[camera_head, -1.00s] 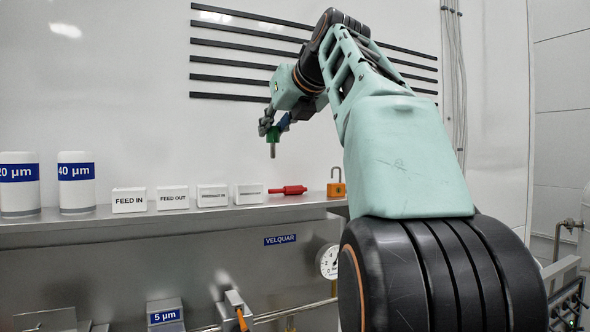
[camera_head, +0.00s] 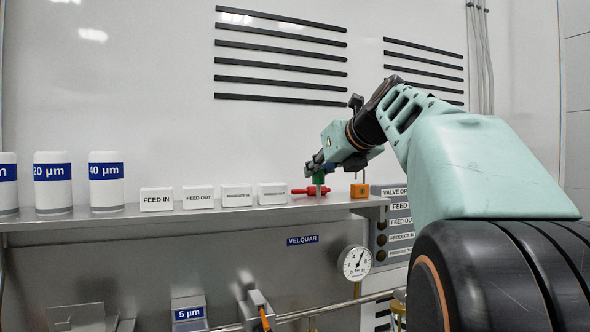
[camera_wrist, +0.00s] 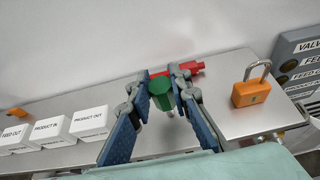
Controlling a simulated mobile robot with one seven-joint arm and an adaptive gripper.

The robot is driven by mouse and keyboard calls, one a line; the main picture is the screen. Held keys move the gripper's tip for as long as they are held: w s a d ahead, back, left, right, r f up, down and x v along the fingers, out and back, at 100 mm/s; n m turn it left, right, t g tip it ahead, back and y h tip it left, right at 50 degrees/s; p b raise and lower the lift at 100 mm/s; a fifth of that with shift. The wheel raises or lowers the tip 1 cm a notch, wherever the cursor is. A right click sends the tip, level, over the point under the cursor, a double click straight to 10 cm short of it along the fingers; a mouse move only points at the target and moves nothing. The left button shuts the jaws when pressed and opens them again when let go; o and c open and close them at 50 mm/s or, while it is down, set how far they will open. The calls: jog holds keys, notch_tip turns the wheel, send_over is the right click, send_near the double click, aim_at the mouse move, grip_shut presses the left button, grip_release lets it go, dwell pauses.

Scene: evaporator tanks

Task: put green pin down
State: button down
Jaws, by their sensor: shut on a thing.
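The green pin (camera_head: 319,178) has a green head and a grey metal shank that points down. My gripper (camera_head: 318,170) is shut on the green head, just over the right part of the steel shelf (camera_head: 235,217). In the wrist view the green pin (camera_wrist: 160,88) sits between the two blue-padded fingers of my gripper (camera_wrist: 162,95). The shank's tip is at or very near the shelf top; I cannot tell whether it touches.
A red pin-like piece (camera_head: 302,190) lies on the shelf right behind the green pin. An orange padlock (camera_head: 360,190) stands to the right, near the shelf's end. White label blocks (camera_head: 237,196) and white filter cylinders (camera_head: 106,181) line the shelf to the left.

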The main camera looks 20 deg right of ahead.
jog(key=shift+f, duration=0.15)
jog(key=c, duration=1.8)
grip_release()
